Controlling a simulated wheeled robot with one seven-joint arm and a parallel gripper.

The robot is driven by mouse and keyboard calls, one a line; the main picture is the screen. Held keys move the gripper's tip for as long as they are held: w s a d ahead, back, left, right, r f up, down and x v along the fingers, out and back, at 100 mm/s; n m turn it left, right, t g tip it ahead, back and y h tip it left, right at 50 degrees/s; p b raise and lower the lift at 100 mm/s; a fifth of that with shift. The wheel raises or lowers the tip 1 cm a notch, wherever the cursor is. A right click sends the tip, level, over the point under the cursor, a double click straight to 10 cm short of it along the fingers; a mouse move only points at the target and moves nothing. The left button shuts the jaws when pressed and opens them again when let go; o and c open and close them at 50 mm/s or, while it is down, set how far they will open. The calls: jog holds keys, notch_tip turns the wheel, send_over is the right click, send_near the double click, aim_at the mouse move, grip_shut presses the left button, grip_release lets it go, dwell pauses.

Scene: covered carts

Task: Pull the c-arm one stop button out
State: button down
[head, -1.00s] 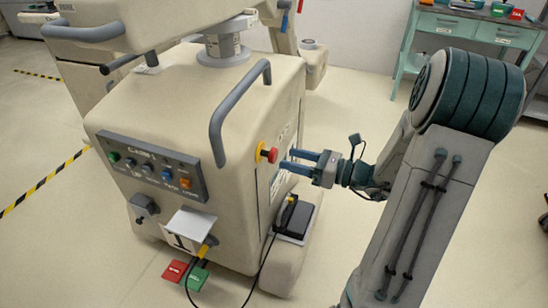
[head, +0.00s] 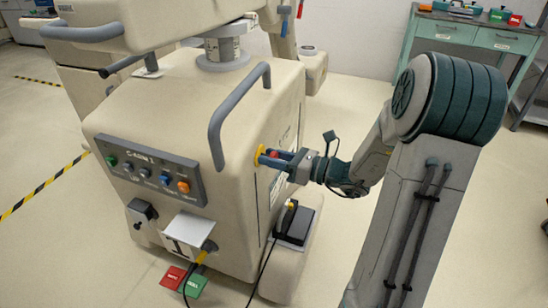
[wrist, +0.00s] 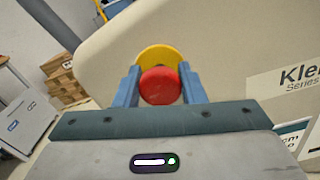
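The c-arm one (head: 185,130) is a large beige cart, with a panel (head: 150,168) that reads "C-ARM 1" on its front. Its red stop button (head: 274,154) sits on a yellow disc (head: 260,156) on the cart's right side. In the wrist view the red button (wrist: 160,85) lies between my two blue fingers, in front of the yellow disc (wrist: 158,56). My gripper (head: 276,157) is around the button, one finger on each side. The left finger looks close to the button's edge and a narrow gap shows at the right. I cannot tell whether either finger touches it.
A grey handle (head: 218,125) rises on the cart's front edge, left of the button. A black box (head: 295,225) with a cable sits below my gripper. A green table (head: 470,32) stands at the back right. Open floor lies between it and the cart.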

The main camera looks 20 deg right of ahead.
jog(key=shift+s+d+r+p, duration=0.15)
jog(key=shift+s+d+p, duration=0.25)
jog(key=shift+p, duration=0.35)
jog(key=shift+s+d+f, duration=0.15)
jog(key=shift+d+f, duration=0.1)
jog(key=shift+d, duration=0.05)
jog(key=c, duration=0.9)
grip_release()
jog(key=shift+s+d+r, duration=0.1)
jog(key=p+v, duration=0.3)
jog(key=v, duration=1)
jog(key=shift+s+d, duration=0.25)
